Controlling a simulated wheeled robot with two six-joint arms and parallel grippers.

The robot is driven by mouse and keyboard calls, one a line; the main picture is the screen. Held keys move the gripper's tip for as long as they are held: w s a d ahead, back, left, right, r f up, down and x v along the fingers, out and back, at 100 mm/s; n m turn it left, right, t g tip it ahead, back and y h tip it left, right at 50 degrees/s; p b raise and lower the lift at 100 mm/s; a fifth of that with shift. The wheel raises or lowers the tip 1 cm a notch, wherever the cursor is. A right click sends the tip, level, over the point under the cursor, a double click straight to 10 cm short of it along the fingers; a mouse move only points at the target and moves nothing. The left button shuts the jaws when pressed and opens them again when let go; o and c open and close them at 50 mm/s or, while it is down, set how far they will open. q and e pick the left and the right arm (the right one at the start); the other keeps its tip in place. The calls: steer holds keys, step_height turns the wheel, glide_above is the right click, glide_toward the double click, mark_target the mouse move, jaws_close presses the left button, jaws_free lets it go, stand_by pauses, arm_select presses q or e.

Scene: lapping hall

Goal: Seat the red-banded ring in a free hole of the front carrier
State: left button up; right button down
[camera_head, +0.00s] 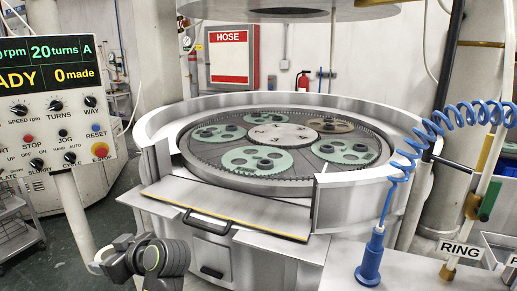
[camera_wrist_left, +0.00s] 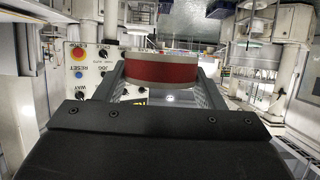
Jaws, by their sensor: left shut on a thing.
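The red-banded ring (camera_wrist_left: 160,68) is clamped between the two fingers of my left gripper (camera_wrist_left: 163,75) in the left wrist view; its band is dark red with pale metal edges. In the head view my left gripper (camera_head: 108,258) is low at the left, in front of the machine and well apart from the carriers; I cannot make out the ring there. The front carrier (camera_head: 240,160) is a pale green disc at the near side of the round plate, with several dark round spots; which are free holes is too small to tell. My right gripper is not in view.
A raised steel rim (camera_head: 365,187) surrounds the plate, with a flat apron (camera_head: 215,207) and handle in front. A control panel (camera_head: 55,90) stands left. A coiled blue hose (camera_head: 400,165) and blue nozzle (camera_head: 372,258) stand right, near a RING sign (camera_head: 460,250).

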arm_select(q)
steer(key=s+d+r+m+t+h+b, duration=0.1)
steer(key=d+r+m+t+h, duration=0.1)
steer(key=d+m+t+h, duration=0.2)
steer(key=s+d+r+m+t+h+b, duration=0.1)
steer(key=d+m+t+h, duration=0.3)
steer(key=d+m+h, duration=0.4)
steer(key=shift+s+d+r+m+b, duration=0.2)
steer(key=shift+s+r+m+b, duration=0.15)
steer(key=shift+s+m, duration=0.25)
